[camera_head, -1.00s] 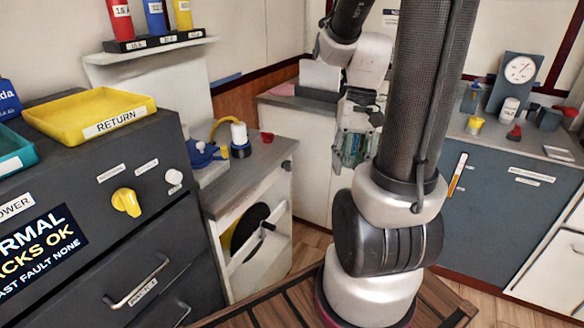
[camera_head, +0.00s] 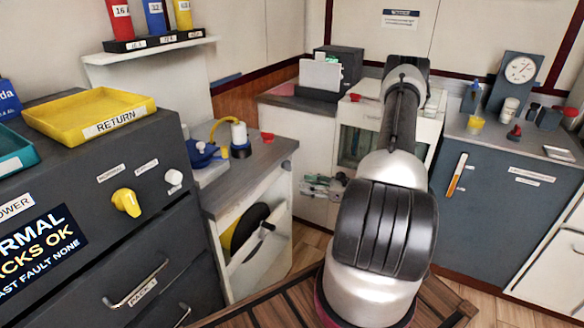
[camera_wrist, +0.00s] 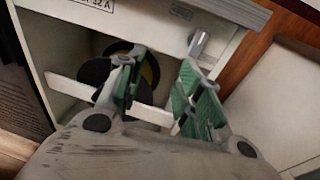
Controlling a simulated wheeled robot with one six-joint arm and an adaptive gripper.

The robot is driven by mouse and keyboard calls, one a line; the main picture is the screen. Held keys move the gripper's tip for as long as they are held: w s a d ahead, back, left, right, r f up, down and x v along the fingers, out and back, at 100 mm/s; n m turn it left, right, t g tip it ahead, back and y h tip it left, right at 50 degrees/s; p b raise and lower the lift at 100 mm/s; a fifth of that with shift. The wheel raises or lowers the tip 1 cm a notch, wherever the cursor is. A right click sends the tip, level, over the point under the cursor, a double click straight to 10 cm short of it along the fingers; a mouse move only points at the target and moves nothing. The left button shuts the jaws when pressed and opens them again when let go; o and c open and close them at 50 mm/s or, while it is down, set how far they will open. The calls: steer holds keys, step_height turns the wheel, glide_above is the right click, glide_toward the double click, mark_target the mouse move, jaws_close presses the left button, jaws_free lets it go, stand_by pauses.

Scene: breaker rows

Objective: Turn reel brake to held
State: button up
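A cable reel (camera_head: 245,232), black with yellow, sits inside an open-fronted white cabinet (camera_head: 218,230). In the wrist view the reel (camera_wrist: 93,72) is partly hidden behind my left finger. A grey metal lever-like part (camera_wrist: 198,42) stands by the cabinet's right post, just beyond my right fingertip; I cannot tell whether it is the reel brake. My gripper (camera_wrist: 162,60) is open and empty, with green fingers apart, facing the cabinet front. In the head view my gripper (camera_head: 310,186) is right of the cabinet.
A grey panel with a yellow knob (camera_head: 126,202) and drawer handles stands at left, with a yellow return tray (camera_head: 90,112) on top. A blue device (camera_head: 203,154) and a white cylinder are on the cabinet top. A blue-grey counter (camera_head: 500,200) stands at right.

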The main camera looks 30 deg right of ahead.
mark_target(291, 166)
steer(key=w+r, duration=0.1)
steer(key=w, duration=0.2)
steer(key=w+m+t, duration=0.1)
steer(key=w, duration=0.2)
steer(key=w+a+r+t+h, duration=0.1)
steer(key=w, duration=0.3)
steer(key=shift+a+r, duration=0.1)
steer(key=shift+r, duration=0.25)
jaws_close()
